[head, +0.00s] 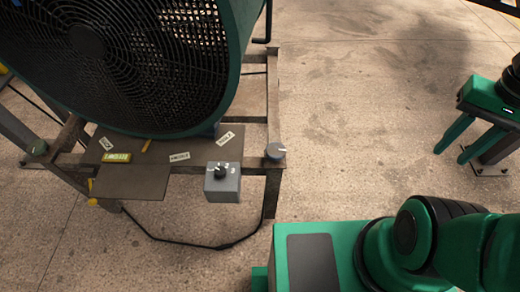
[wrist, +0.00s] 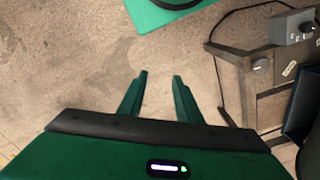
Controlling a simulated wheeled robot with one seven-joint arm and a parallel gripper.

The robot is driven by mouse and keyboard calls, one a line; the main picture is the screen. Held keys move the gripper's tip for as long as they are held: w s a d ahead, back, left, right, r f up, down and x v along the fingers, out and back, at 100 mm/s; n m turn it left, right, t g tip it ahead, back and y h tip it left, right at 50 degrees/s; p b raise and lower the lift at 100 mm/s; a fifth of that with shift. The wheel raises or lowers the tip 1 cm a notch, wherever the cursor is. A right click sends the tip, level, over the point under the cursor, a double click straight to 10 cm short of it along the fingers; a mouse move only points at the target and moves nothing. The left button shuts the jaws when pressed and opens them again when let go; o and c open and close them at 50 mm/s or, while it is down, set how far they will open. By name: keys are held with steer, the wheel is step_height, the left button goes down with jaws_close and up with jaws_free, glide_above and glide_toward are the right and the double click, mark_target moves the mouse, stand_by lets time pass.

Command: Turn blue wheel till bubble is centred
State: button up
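A small blue-grey wheel (head: 275,151) with a pale mark sits at the right front corner of the fan's frame. It also shows in the wrist view (wrist: 261,65). A yellow-green strip (head: 117,158) lies on the plate below the fan; it may be the level, but no bubble can be made out. My gripper (head: 451,157) is at the far right of the head view, well apart from the wheel. In the wrist view its two green fingers (wrist: 160,75) are spread with only bare floor between them.
A large fan (head: 85,45) in a dark green housing stands on the metal frame (head: 272,100). A grey box (head: 222,187) with a black knob sits beside the wheel. Several paper labels lie on the plate (head: 135,182). A black cable (head: 190,243) hangs below. Floor between frame and gripper is clear.

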steer(key=o, duration=0.6)
steer(key=shift+s+r, duration=0.15)
steer(key=shift+s, duration=0.15)
steer(key=shift+c, duration=0.2)
steer(key=o, duration=0.5)
steer(key=shift+s+r, duration=0.1)
steer(key=shift+r, duration=0.05)
steer(key=shift+o, duration=0.2)
steer(key=w+a+f+n, duration=0.2)
steer(key=w+n, duration=0.2)
steer(key=w, duration=0.1)
steer(key=w+a+f+n+g+y, duration=0.1)
steer(key=w+a+f+n, duration=0.1)
steer(key=w, duration=0.4)
steer(key=shift+f+n+g+y, duration=0.3)
steer(key=shift+f+n, duration=0.3)
steer(key=shift+n, duration=0.3)
steer(key=n+g+y, duration=0.4)
steer(key=n+y, duration=1.1)
steer(key=n, duration=0.5)
glide_toward(276, 154)
steer(key=a+f, duration=0.1)
steer(key=a, duration=0.2)
steer(key=x, duration=1)
steer(key=shift+w, duration=0.35)
